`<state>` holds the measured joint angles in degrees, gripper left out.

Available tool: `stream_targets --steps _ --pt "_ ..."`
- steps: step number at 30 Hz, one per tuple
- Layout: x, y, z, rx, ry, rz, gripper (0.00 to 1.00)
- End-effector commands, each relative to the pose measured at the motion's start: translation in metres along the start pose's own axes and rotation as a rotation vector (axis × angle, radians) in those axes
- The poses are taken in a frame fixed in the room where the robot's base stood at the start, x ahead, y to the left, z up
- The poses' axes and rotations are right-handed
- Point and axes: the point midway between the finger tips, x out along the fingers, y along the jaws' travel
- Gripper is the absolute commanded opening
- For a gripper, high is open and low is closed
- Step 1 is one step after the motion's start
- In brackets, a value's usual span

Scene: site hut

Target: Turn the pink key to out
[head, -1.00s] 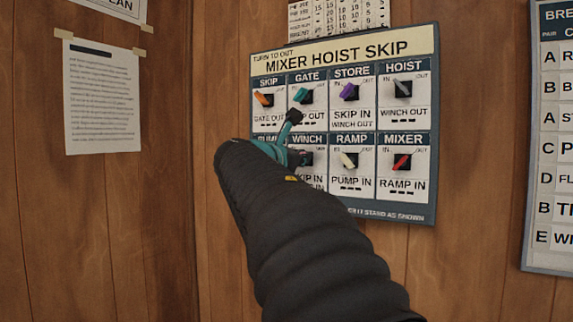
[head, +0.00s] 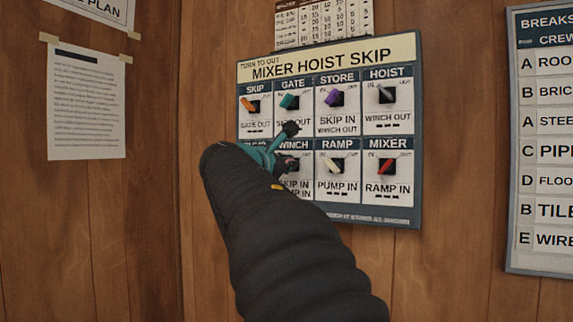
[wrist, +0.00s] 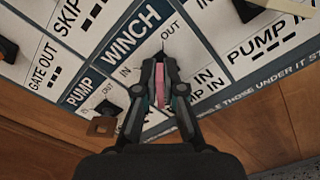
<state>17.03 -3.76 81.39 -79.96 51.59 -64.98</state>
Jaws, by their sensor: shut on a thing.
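The pink key (wrist: 160,84) is on the switch marked WINCH, in the lower row of the hoist panel (head: 330,222). My gripper (wrist: 160,82) is shut on it, with one finger on each side. In the wrist view the pink strip runs up the picture between the fingers, roughly in line with the OUT mark; the fingers partly hide its tip. In the head view my gripper (head: 287,147) covers much of the WINCH switch, and only a bit of pink shows.
Close by are the teal GATE key (head: 289,102), purple STORE key (head: 334,97), white RAMP key (head: 335,166) and red MIXER key (head: 386,167). My arm hides most of the PUMP switch, which shows in the wrist view (wrist: 102,107). Grey HOIST key (head: 386,93) is at upper right.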

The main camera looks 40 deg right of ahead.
Motion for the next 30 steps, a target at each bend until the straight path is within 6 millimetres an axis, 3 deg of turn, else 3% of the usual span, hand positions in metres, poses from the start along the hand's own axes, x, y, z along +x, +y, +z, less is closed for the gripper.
stream_targets --steps 2,3,5,17,22,30 --pt "0.0 0.001 0.0 0.001 0.001 0.003 0.0" --pt "0.0 0.001 0.0 0.001 0.001 0.002 0.18" --pt "0.0 0.001 0.0 0.001 0.001 0.002 0.33" --pt "-0.005 0.001 0.0 0.0 0.001 0.002 0.33" --pt "-0.028 0.001 0.0 0.0 0.002 0.005 0.33" --pt "-0.082 0.002 -0.001 0.0 0.003 0.006 0.33"
